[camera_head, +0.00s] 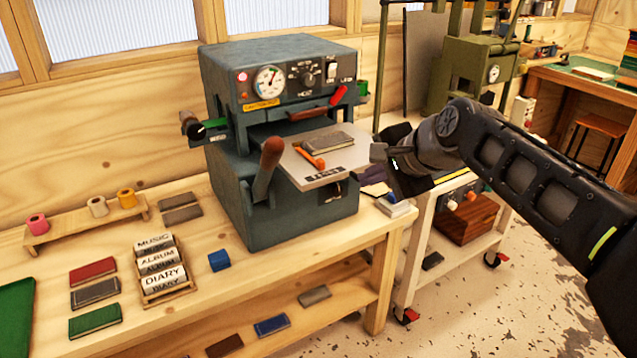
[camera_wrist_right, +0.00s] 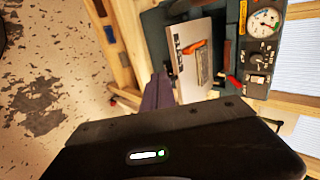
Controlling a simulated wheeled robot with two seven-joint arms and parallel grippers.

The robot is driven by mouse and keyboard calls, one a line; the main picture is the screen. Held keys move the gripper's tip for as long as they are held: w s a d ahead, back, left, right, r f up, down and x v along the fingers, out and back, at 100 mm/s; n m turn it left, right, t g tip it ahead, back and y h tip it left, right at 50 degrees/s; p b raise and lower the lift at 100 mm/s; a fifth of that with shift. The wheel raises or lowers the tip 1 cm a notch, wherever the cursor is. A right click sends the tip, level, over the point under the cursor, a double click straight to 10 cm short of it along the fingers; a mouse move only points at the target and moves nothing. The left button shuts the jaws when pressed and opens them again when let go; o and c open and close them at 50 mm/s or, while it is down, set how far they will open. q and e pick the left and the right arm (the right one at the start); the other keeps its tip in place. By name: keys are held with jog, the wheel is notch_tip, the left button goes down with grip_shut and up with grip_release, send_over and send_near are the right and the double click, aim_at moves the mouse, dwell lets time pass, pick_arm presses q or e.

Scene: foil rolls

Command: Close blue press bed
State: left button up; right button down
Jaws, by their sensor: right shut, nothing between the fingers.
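The blue-grey press (camera_head: 285,215) stands on the wooden bench. Its pale metal bed (camera_head: 318,182) sticks out at the front, with a grey book (camera_head: 328,143) and an orange piece (camera_head: 309,154) on it. The bed also shows in the right wrist view (camera_wrist_right: 190,88), with the book and orange piece on top. My right gripper (camera_head: 379,153) is shut and empty, just right of the bed's edge; any small gap to the bed is hard to judge. My left gripper is not in view.
A brown-handled lever (camera_head: 271,158) rises at the press's front left. A cart (camera_head: 440,232) stands right of the bench, below my right arm.

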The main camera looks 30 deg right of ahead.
jog(key=shift+a, duration=0.2)
jog(key=shift+w, duration=0.1)
jog(key=p, duration=0.1)
send_near(326, 183)
notch_tip(326, 183, down, 4)
jog(key=shift+w+d+f+p, duration=0.15)
jog(key=shift+w+p, duration=0.45)
jog(key=shift+w, duration=1.55)
